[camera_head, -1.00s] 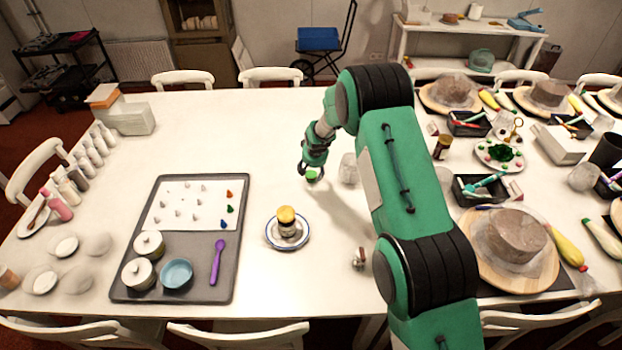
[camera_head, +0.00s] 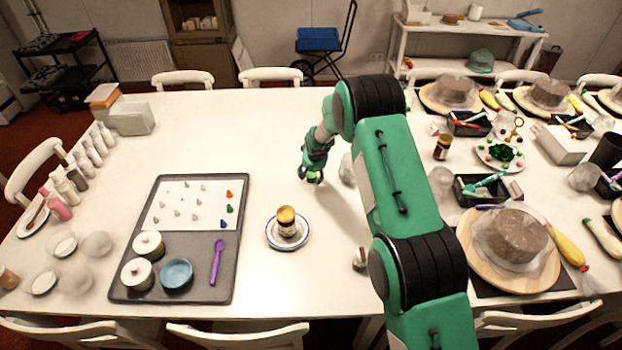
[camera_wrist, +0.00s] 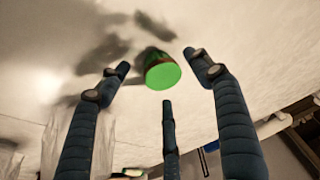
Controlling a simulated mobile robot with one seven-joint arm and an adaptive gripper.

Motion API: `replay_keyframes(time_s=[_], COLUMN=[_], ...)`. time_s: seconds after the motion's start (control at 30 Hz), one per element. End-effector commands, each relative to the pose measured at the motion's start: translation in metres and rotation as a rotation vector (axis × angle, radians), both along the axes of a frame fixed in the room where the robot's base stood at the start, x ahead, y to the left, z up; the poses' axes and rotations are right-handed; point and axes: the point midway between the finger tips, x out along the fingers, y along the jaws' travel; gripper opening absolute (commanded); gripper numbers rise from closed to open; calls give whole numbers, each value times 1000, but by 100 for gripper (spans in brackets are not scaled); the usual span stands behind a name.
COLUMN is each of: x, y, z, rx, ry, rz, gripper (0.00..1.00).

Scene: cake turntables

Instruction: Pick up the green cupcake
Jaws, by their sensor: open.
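The green cupcake (camera_wrist: 162,74) stands on the white table, its round bright green top facing the wrist camera. It lies just beyond and between the spread fingers of my gripper (camera_wrist: 165,80). The fingers are open and I see no finger clearly touching it. In the head view my gripper (camera_head: 311,176) is low over the table, and only a small green patch of the cupcake (camera_head: 311,177) shows between the fingers.
A clear container (camera_head: 347,169) stands close to the right of my gripper. A grey tray (camera_head: 228,265) lies at left. The table left of my gripper is clear.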

Motion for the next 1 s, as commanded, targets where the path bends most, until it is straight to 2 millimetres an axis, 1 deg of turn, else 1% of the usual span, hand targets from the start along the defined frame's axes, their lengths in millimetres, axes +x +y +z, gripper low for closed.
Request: replay_keyframes(time_s=[0.03,0.23,0.83,0.87,0.9,0.97,1.0], x=[2,7,7,7,7,7,7], y=[0,1,1,1,1,1,1], z=[-6,-16,-17,-17,-17,-17,-17], rx=[0,0,0,0,0,0,0], ry=[0,-1,-1,-1,-1,-1,-1], rz=[0,0,0,0,0,0,0], gripper=[65,65,65,63,55,43,35])
